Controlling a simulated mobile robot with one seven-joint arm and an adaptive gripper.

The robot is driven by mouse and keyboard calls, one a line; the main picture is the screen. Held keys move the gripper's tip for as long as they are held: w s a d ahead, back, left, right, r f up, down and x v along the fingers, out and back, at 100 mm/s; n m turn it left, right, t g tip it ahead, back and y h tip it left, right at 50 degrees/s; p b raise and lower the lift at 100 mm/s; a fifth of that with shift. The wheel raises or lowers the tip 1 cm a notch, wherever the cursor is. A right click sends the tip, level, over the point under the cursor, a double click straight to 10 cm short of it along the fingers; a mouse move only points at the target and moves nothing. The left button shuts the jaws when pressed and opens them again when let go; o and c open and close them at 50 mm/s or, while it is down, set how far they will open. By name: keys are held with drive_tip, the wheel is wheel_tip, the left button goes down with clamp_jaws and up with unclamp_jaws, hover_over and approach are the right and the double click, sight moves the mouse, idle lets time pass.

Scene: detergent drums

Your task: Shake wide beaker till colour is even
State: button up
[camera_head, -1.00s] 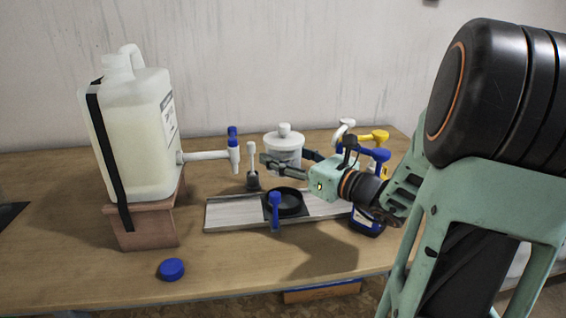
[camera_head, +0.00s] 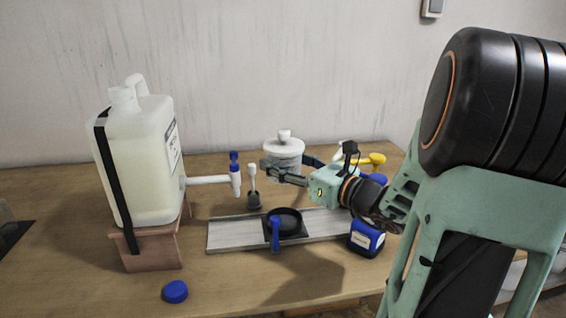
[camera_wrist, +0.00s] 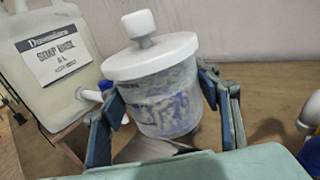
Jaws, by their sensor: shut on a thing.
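The wide beaker (camera_wrist: 166,100) has a white lid with a knob and is held between the two fingers of my gripper (camera_wrist: 165,112) in the wrist view. Its contents look uneven, with blue-violet streaks and patches among white. It looks tilted in the wrist view. In the head view the beaker (camera_head: 284,152) is behind my gripper (camera_head: 284,174), which partly hides its lower part. My gripper is shut on it. Whether its base touches anything is hidden.
A large soap drum (camera_head: 140,160) with a tap (camera_head: 234,175) stands on a brown block (camera_head: 150,245) at left. A grey board (camera_head: 235,233) with a black round dish (camera_head: 285,221) lies in front.

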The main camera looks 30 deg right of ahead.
sight(283, 144)
wheel_tip(283, 144, up, 4)
drive_tip(key=shift+p, duration=1.15)
wheel_tip(283, 144, up, 6)
drive_tip(key=shift+r, duration=0.25)
drive_tip(key=f, duration=0.7)
drive_tip(key=shift+w+d+f, duration=0.1)
drive_tip(key=shift+d+f, duration=0.15)
drive_tip(key=shift+f, duration=0.1)
drive_tip(key=r, duration=0.7)
drive_tip(key=shift+a+r, duration=0.2)
drive_tip(key=shift+a, duration=0.15)
drive_tip(key=shift+s+a, duration=0.1)
drive_tip(key=shift+s, duration=0.15)
drive_tip(key=f, duration=0.7)
drive_tip(key=shift+w+d, duration=0.15)
drive_tip(key=shift+d, duration=0.15)
drive_tip(key=shift+w+d+r, duration=0.1)
drive_tip(key=shift+w+r, duration=0.05)
drive_tip(key=shift+r, duration=0.1)
drive_tip(key=r, duration=0.7)
drive_tip(key=shift+s+a, duration=0.25)
drive_tip(key=shift+a, duration=0.15)
drive_tip(key=f, duration=0.7)
drive_tip(key=shift+w+d+f, duration=0.2)
drive_tip(key=shift+d+f, duration=0.2)
drive_tip(key=shift+s+a+r, duration=0.15)
drive_tip(key=shift+a+r, duration=0.1)
drive_tip(key=shift+d, duration=0.1)
